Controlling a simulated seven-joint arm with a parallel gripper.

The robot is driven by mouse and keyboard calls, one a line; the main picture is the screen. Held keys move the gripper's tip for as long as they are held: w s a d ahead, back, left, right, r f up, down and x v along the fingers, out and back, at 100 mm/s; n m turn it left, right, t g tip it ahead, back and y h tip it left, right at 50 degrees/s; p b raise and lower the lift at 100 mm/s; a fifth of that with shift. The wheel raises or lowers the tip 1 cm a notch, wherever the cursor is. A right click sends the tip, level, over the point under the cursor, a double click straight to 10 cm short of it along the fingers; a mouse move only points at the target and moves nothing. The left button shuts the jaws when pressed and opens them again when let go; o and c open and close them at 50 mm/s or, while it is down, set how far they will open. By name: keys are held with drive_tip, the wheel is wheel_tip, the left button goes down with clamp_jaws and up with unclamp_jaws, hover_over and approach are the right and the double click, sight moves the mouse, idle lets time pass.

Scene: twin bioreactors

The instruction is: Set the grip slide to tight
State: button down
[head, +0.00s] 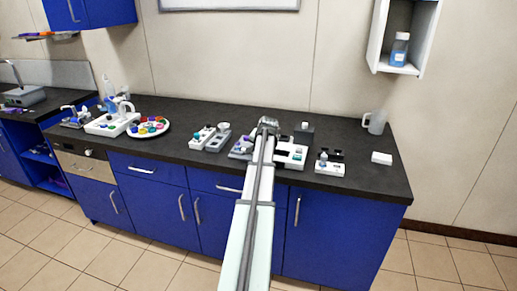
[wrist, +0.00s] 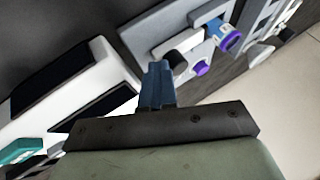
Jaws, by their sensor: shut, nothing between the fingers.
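My gripper (wrist: 158,70) is shut and empty in the wrist view, its blue-grey fingertips together. It points at a grey panel (wrist: 150,35), close to a small black-and-white piece (wrist: 180,60); I cannot tell whether they touch. A purple knob (wrist: 202,68) and a blue cylinder with a purple end (wrist: 222,34) are on the same panel. No label shows, so I cannot tell which part is the grip slide or where it is set. In the head view my gripper (head: 268,124) is over the counter, and my arm hides part of the devices below it.
A white device with dark panels (wrist: 80,85) and a teal block (wrist: 22,150) lies left of my fingers. Along the dark counter (head: 225,118) stand a plate of coloured pieces (head: 148,127), a small white device (head: 328,168), a white block (head: 381,158) and a jug (head: 374,123).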

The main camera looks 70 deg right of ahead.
drive_tip(key=shift+w, duration=0.2)
drive_tip(key=v, duration=1)
drive_tip(key=shift+s, duration=0.15)
idle(0.3)
